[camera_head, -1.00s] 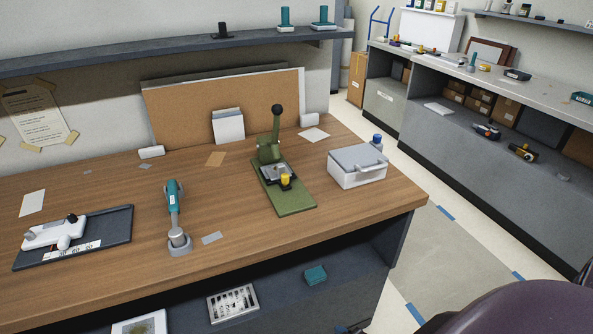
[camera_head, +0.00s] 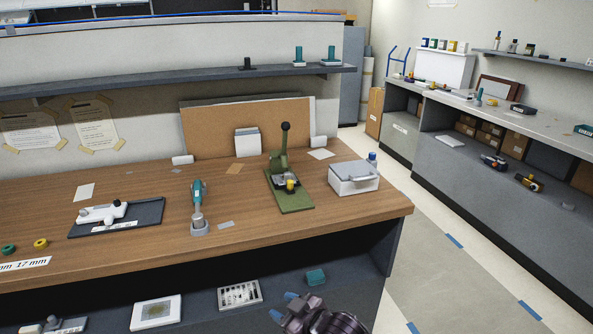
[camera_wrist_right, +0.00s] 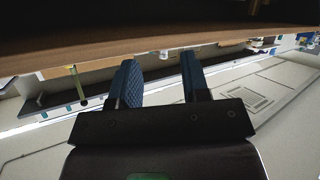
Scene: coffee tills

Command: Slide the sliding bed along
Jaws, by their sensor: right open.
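My right gripper (camera_head: 281,305) is low in the head view, in front of the bench's lower shelf, apart from the press. Its two blue fingers (camera_wrist_right: 160,82) are open and empty in the wrist view. My left gripper is not in view.
A white lidded box (camera_head: 353,180) stands right of the press. A teal-handled tool (camera_head: 197,200) in a grey holder and a dark tray (camera_head: 145,215) with a white device are left. The bench's front edge (camera_head: 300,238) lies between gripper and press. Bench surface before the press is clear.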

